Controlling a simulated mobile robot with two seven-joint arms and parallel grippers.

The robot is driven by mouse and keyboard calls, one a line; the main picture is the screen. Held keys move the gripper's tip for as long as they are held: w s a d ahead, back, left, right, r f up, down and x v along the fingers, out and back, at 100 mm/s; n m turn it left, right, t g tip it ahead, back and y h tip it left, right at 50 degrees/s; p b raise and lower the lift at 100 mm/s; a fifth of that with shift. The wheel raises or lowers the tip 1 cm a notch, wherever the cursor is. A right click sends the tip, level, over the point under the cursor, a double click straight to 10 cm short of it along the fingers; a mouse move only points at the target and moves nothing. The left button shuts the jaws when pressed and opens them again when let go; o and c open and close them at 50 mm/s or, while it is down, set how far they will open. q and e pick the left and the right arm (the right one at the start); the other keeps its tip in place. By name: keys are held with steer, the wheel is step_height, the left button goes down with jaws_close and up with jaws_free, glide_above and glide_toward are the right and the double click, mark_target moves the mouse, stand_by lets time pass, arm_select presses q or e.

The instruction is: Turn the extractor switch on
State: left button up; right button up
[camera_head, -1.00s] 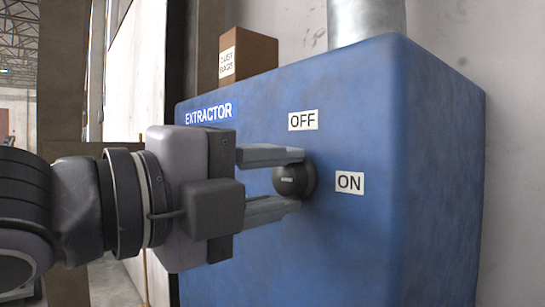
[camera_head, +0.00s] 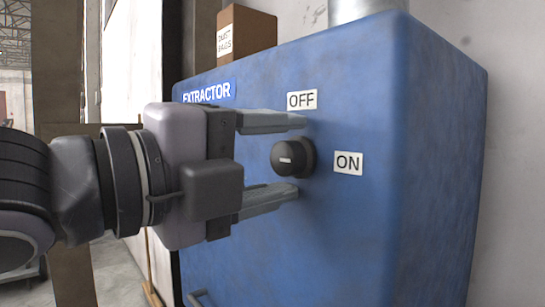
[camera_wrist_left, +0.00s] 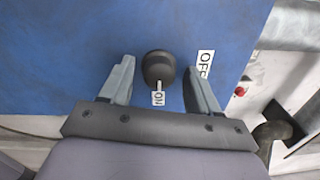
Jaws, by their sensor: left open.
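The extractor (camera_head: 340,230) is a large blue box with an EXTRACTOR label. Its black round switch knob (camera_head: 292,158) sits on the front face, with the OFF label (camera_head: 302,100) above and the ON label (camera_head: 348,163) to the right. My right gripper is not in view.
A brown cardboard box (camera_head: 247,32) stands on top of the extractor, beside a metal duct (camera_head: 366,8). A grey wall (camera_head: 510,170) is at the right. A small red button (camera_wrist_left: 239,91) shows beyond the extractor's edge in the left wrist view.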

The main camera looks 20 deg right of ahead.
arm_select(q)
steer(key=b+v, duration=0.1)
steer(key=v, duration=0.6)
stand_by(0.4)
